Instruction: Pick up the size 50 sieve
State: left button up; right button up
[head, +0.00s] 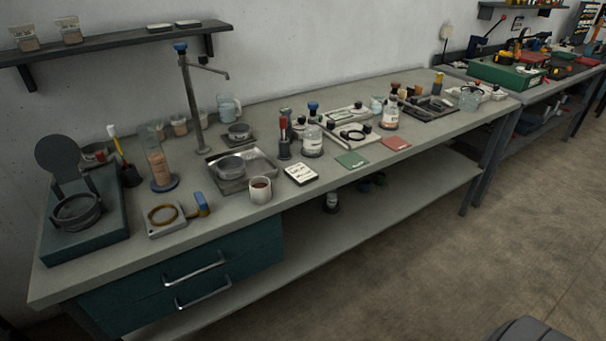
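No size mark can be read, so I cannot tell which round vessel is the size 50 sieve. A dark round sieve-like pan (78,212) sits on a teal base (85,240) at the bench's left end, with a dark disc (57,158) upright behind it. A grey round pan (231,165) sits in a metal tray (262,178). A smaller grey pan (239,131) stands behind that tray. Neither of my grippers is in view.
Teal drawers (195,285) are below. Open floor (420,270) lies at the right front.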

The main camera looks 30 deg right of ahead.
aim_at(237, 131)
jog(key=u, duration=1.9)
jog(key=k, duration=1.2)
jog(key=z, duration=1.95)
jog(key=i, duration=0.5)
jog(key=u, duration=0.05)
